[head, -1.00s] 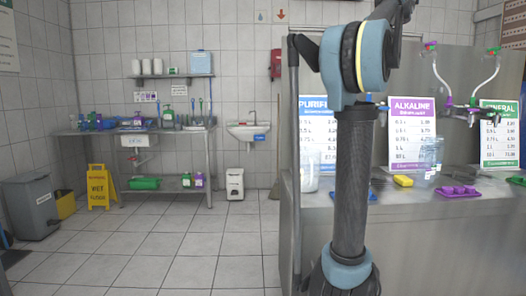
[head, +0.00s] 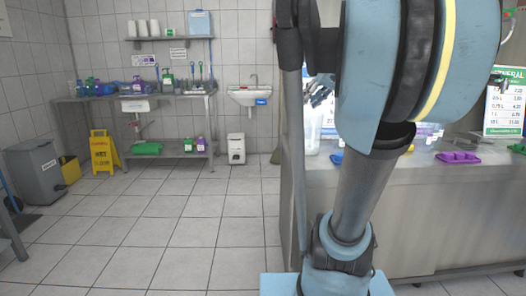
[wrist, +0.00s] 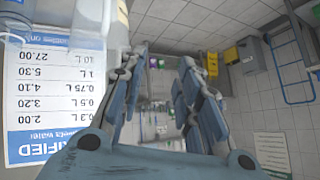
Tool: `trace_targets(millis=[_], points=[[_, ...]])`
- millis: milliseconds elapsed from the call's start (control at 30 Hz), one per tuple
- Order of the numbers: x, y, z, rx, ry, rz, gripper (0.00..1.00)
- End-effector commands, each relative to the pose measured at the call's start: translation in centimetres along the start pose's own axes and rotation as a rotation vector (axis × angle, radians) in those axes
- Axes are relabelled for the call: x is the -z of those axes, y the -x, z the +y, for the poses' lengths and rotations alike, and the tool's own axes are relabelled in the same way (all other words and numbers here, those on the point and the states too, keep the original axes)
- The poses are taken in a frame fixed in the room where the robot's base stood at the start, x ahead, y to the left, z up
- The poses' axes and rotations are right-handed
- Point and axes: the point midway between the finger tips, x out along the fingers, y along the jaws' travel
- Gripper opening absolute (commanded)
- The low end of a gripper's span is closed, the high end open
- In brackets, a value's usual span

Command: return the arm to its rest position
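My gripper (wrist: 165,72) shows in the wrist view with its two blue-grey fingers apart and nothing held between them. A price sign for purified water (wrist: 55,95) is close on the left of that view. In the head view my arm fills the middle and upper right, with its large blue joint close to the camera. It hides much of the counter, and I cannot make out the gripper clearly there.
The steel counter (head: 430,215) stands at the right, with a purple tray (head: 457,157) and a green price sign (head: 503,105). A yellow wet-floor sign (head: 104,151), a grey bin (head: 38,170) and a steel table (head: 168,98) are at the left. The tiled floor between is clear.

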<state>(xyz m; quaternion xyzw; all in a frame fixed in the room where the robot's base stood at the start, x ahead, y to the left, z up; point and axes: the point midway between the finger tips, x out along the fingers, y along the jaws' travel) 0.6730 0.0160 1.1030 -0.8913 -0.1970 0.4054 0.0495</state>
Motion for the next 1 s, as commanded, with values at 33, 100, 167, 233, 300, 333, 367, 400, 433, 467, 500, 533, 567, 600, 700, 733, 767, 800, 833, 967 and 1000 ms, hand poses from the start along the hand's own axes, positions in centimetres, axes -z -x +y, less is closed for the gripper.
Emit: trace_targets(millis=[33, 100, 167, 233, 300, 333, 367, 400, 433, 467, 500, 533, 567, 600, 700, 733, 767, 800, 833, 967, 1000], points=[[-3.1, -1.2, -0.6, -0.005, -0.005, -0.045, 0.31], [-7.2, -2.5, -0.9, -0.022, -0.02, -0.108, 0.31], [-10.8, -3.5, -1.1, -0.04, -0.033, -0.161, 0.31], [-15.0, -4.7, -1.1, -0.067, -0.049, -0.222, 0.31], [-19.2, -5.7, -1.0, -0.1, -0.065, -0.279, 0.31], [-21.0, -6.1, -0.9, -0.116, -0.072, -0.302, 0.31], [-22.8, -6.4, -0.7, -0.132, -0.078, -0.326, 0.31], [-25.2, -6.9, -0.5, -0.157, -0.088, -0.356, 0.31], [-26.9, -7.2, -0.3, -0.176, -0.094, -0.377, 0.31], [-28.7, -7.5, -0.1, -0.195, -0.101, -0.397, 0.31], [-30.8, -7.8, 0.3, -0.222, -0.109, -0.421, 0.31], [-32.3, -8.0, 0.6, -0.241, -0.115, -0.437, 0.31], [-33.7, -8.2, 0.8, -0.259, -0.122, -0.452, 0.31], [-35.4, -8.4, 1.2, -0.283, -0.128, -0.468, 0.31], [-38.5, -8.7, 1.9, -0.331, -0.143, -0.498, 0.31], [-39.1, -8.8, 2.0, -0.343, -0.146, -0.504, 0.31], [-39.7, -8.9, 2.1, -0.351, -0.148, -0.509, 0.31], [-40.2, -9.0, 2.2, -0.36, -0.152, -0.514, 0.31], [-40.5, -9.0, 2.3, -0.366, -0.153, -0.517, 0.31], [-40.8, -9.0, 2.4, -0.372, -0.155, -0.52, 0.31], [-40.8, -9.0, 2.4, -0.372, -0.155, -0.52, 0.31]])
